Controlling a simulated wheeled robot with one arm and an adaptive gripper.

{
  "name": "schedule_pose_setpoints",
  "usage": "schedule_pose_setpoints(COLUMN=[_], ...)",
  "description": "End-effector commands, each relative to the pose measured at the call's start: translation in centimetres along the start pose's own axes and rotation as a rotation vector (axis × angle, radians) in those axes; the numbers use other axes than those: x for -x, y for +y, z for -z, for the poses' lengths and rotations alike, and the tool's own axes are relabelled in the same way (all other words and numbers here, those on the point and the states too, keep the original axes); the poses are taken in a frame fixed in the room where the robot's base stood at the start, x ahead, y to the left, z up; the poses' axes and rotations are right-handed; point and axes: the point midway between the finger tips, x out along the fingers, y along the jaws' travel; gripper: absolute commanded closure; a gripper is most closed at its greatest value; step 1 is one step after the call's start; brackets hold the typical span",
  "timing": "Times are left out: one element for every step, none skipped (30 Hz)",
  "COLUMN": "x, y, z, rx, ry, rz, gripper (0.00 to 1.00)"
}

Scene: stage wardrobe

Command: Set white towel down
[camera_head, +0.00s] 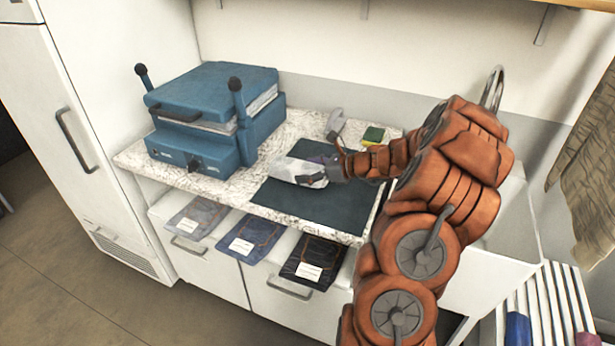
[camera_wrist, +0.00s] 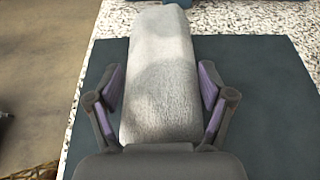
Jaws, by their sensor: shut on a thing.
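The white towel (camera_head: 297,170) is a folded, long bundle above the dark mat (camera_head: 312,208) on the speckled counter. My gripper (camera_head: 318,172) is shut on the towel from the right in the head view. In the wrist view the towel (camera_wrist: 160,80) lies lengthwise between the two purple-padded fingers (camera_wrist: 160,92) and reaches past them toward the top. The dark mat (camera_wrist: 270,110) shows on both sides of it. I cannot tell whether the towel touches the mat. The arm hides part of the mat's right side in the head view.
A blue press-like machine (camera_head: 212,112) with two upright knobs stands left on the counter (camera_head: 140,158). A green and yellow sponge (camera_head: 373,134) lies at the back near a tap (camera_head: 492,90). The mat's front part is clear.

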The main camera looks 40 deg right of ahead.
Motion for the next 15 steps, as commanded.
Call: schedule_pose_setpoints(x=[-0.2, -0.3, -0.5, -0.6, -0.7, -0.8, -0.9, -1.0, -1.0, -1.1, -1.1, -1.1, -1.1, -1.1, -1.1], y=[0.1, 0.1, 0.1, 0.1, 0.1, 0.1, 0.1, 0.1, 0.1, 0.1, 0.1, 0.1, 0.1, 0.1, 0.1], z=[0.4, 0.7, 1.1, 1.4, 1.7, 2.0, 2.2, 2.4, 2.6, 2.6, 2.7, 2.7, 2.7, 2.7, 2.7], rx=[-0.004, -0.004, -0.003, -0.003, -0.003, -0.002, -0.003, -0.003, -0.002, -0.002, -0.001, 0.0, 0.0, 0.0, 0.0], ry=[0.0, 0.0, 0.0, -0.001, 0.0, 0.0, 0.0, 0.0, 0.0, 0.0, 0.0, 0.0, 0.0, 0.0, 0.0], rz=[-0.001, -0.001, -0.001, -0.002, -0.002, -0.002, -0.002, -0.002, -0.002, -0.001, -0.001, -0.001, -0.001, -0.001, -0.001], gripper=[0.55, 0.55, 0.55, 0.55, 0.55, 0.55, 0.55, 0.55, 0.55, 0.55, 0.55, 0.55, 0.55, 0.55, 0.55])
